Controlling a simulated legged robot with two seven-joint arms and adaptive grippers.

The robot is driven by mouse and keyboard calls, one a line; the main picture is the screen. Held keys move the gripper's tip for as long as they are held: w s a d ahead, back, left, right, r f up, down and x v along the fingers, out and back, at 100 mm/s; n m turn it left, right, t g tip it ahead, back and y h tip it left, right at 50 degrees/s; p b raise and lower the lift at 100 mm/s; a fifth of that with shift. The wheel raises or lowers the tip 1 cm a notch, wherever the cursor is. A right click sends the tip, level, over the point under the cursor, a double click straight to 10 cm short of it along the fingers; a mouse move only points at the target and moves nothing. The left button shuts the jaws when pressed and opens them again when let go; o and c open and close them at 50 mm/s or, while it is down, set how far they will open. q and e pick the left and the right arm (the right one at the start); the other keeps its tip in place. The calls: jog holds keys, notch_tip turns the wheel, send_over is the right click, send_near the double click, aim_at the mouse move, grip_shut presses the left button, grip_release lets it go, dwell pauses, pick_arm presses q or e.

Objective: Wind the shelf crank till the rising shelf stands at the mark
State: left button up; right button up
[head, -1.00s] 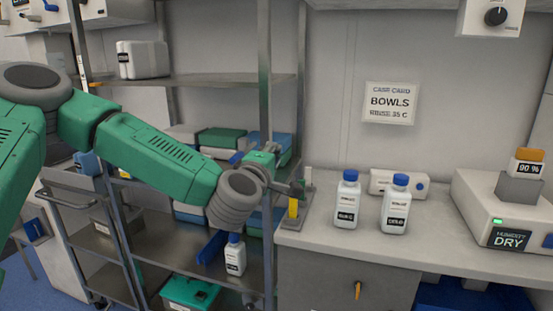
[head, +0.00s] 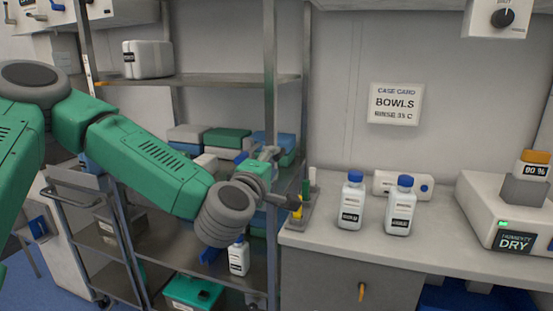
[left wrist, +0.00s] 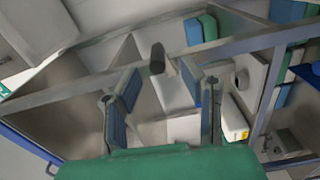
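My left gripper (head: 279,178) is at the right front post of the steel rack, its fingers spread. In the left wrist view the gripper (left wrist: 162,105) is open, with nothing clasped between its fingers. A dark round-ended knob (left wrist: 158,58), which looks like the crank's handle, stands ahead between the fingertips, apart from them. I cannot make out the crank in the head view. The upper shelf (head: 205,83) carries a pale case and has an orange tip at its left front corner. A pale strip (head: 88,68) runs on the left post near that tip. My right gripper is not in view.
Coloured boxes (head: 228,138) fill the rack behind my left gripper. A white bottle (head: 239,258) stands below my wrist. A small stand with a yellow piece (head: 297,207) is close right of the fingers. Two blue-capped bottles (head: 351,200) stand on the counter (head: 335,243).

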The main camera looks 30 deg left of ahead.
pick_arm(q)
jog(key=v, duration=0.2)
jog(key=shift+s, duration=0.7)
jog(key=shift+f, duration=0.1)
jog(key=shift+a, duration=0.1)
